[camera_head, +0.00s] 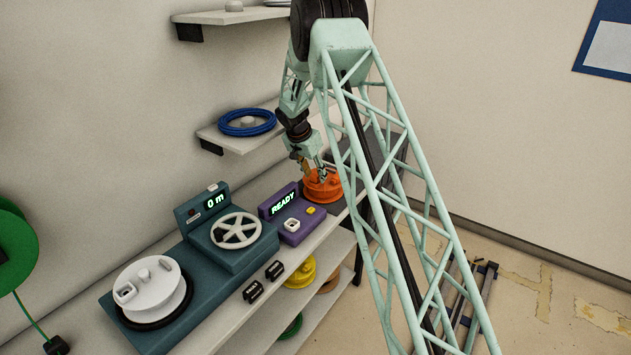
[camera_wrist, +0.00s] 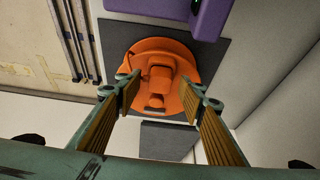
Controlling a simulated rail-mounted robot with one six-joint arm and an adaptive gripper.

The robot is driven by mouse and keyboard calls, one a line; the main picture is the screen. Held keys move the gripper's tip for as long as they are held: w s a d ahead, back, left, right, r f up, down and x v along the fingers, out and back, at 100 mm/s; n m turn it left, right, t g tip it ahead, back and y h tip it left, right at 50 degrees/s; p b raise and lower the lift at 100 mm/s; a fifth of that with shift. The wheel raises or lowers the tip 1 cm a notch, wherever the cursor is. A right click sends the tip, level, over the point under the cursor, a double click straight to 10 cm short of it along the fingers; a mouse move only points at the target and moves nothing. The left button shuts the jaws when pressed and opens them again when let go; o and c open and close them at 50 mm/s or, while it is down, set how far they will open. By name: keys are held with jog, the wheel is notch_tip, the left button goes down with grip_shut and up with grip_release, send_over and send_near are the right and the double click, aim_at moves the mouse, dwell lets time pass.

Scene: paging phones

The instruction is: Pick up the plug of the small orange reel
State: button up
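The small orange reel (camera_head: 322,187) sits on a dark mat at the far end of the bench in the head view. It also shows in the wrist view (camera_wrist: 185,62), below my gripper, with an orange block-shaped part, seemingly the plug (camera_wrist: 160,78), on its top face. My gripper (camera_head: 316,172) is just above the reel. In the wrist view my gripper (camera_wrist: 170,103) is open, its two ribbed tan fingers spread apart with the plug between and beyond their tips. Nothing shows between the finger pads. I cannot tell whether a fingertip touches the reel.
A purple box (camera_head: 291,213) reading READY stands close beside the reel. A teal machine (camera_head: 232,237) with a white spoked wheel and a white reel (camera_head: 152,288) stand nearer. A wall shelf (camera_head: 240,140) with a blue coil is left of my arm. A yellow reel (camera_head: 301,272) is below.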

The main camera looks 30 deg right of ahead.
aim_at(315, 176)
jog(key=c, duration=0.9)
jog(key=shift+r, duration=0.1)
jog(key=shift+c, duration=0.2)
jog(key=shift+r, duration=1.55)
jog(key=shift+s+r, duration=0.1)
jog(key=shift+r, duration=0.05)
jog(key=s+a+b, duration=0.1)
jog(key=s+a, duration=0.1)
jog(key=s, duration=0.5)
jog(key=s+a+r, duration=0.1)
jog(key=s+a, duration=0.1)
jog(key=s, duration=0.6)
jog(key=shift+a+r+b, duration=0.2)
jog(key=shift+r+b, duration=0.05)
jog(key=shift+b, duration=0.15)
jog(key=shift+s, duration=0.1)
